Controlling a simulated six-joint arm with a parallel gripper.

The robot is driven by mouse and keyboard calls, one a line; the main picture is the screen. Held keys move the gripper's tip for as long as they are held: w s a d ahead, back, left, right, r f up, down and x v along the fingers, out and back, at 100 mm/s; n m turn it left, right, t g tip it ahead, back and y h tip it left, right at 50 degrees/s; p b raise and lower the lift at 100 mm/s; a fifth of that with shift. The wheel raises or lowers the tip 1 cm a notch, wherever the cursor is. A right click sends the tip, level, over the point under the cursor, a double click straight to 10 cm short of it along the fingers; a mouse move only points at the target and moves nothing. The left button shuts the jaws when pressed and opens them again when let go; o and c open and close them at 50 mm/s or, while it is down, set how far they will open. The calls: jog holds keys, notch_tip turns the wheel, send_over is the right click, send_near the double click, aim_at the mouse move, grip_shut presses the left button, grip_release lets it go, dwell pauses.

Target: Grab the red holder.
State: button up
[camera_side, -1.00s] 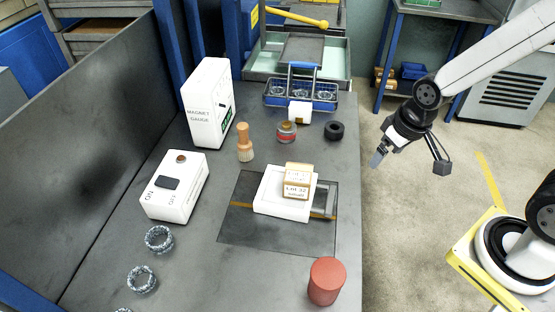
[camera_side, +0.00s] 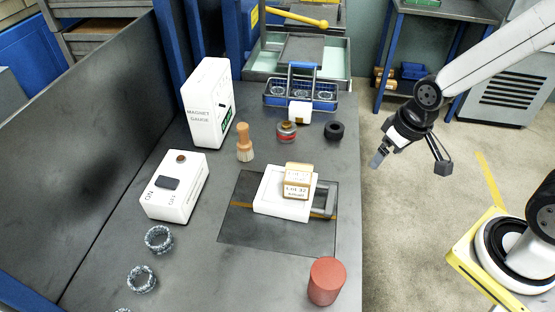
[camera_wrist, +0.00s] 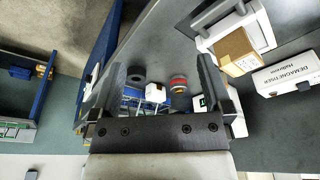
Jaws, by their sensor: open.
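A plain red cylinder (camera_side: 327,281), the likely red holder, stands upright at the front right edge of the dark bench in the side view. I cannot make it out in the wrist view. My gripper (camera_side: 377,159) hangs off the bench's right side, above floor level, well behind and to the right of the cylinder and apart from it. In the wrist view my gripper (camera_wrist: 158,62) has its two fingers spread wide with nothing held between them.
A white block (camera_side: 282,205) with a cardboard box (camera_side: 298,181) sits mid-bench. A red-banded jar (camera_side: 287,132), black ring (camera_side: 334,130), brush (camera_side: 244,143) and blue basket (camera_side: 300,92) stand behind. White switch box (camera_side: 175,187) and grey rings (camera_side: 159,239) are left.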

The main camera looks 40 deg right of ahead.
jog(key=shift+w, duration=0.1)
jog(key=m+t+y, duration=0.3)
jog(key=m+y, duration=0.7)
jog(key=m, duration=1.2)
send_near(287, 129)
jog(key=s+a, duration=0.1)
jog(key=s+a+f, duration=0.1)
jog(key=s+a, duration=0.1)
jog(key=s+a+f, duration=0.1)
jog(key=s, duration=0.1)
jog(key=shift+a+f, duration=0.1)
jog(key=shift+a, duration=0.25)
jog(key=w+d+m+t, duration=0.1)
jog(key=w+d+f+m+t, duration=0.1)
jog(key=w+m, duration=0.1)
jog(key=w+d+f+m+t, duration=0.1)
jog(key=w, duration=0.1)
jog(key=shift+w+d+m+t, duration=0.1)
jog(key=shift+d+m+t, duration=0.2)
jog(key=shift+m+t, duration=0.1)
jog(key=shift+x, duration=3.95)
jog(key=shift+r, duration=0.15)
jog(key=shift+c, duration=0.2)
